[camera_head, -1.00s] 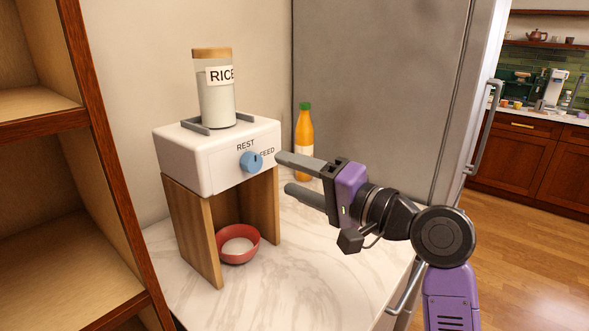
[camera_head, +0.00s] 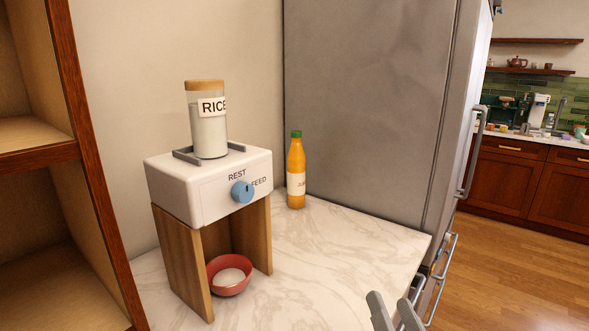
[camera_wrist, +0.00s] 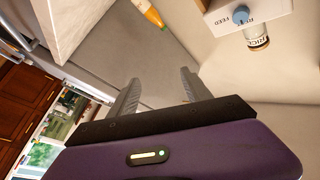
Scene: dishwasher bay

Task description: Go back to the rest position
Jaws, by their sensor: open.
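My gripper (camera_head: 392,306) shows only by its two grey fingertips at the bottom edge of the head view, low over the front right of the counter. In the wrist view my gripper (camera_wrist: 159,80) has its fingers apart with nothing between them. The white dispenser (camera_head: 205,190) stands on wooden legs at the left of the counter, apart from my gripper. Its blue knob (camera_head: 242,191) sits beside the words REST and FEED; its exact setting is hard to tell. A rice jar (camera_head: 208,125) stands upright on top. A red bowl (camera_head: 230,284) with white contents sits underneath.
An orange juice bottle (camera_head: 296,172) stands upright near the grey fridge (camera_head: 370,90). A wooden shelf (camera_head: 68,120) borders the left. Open wooden floor (camera_head: 500,270) lies at the right.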

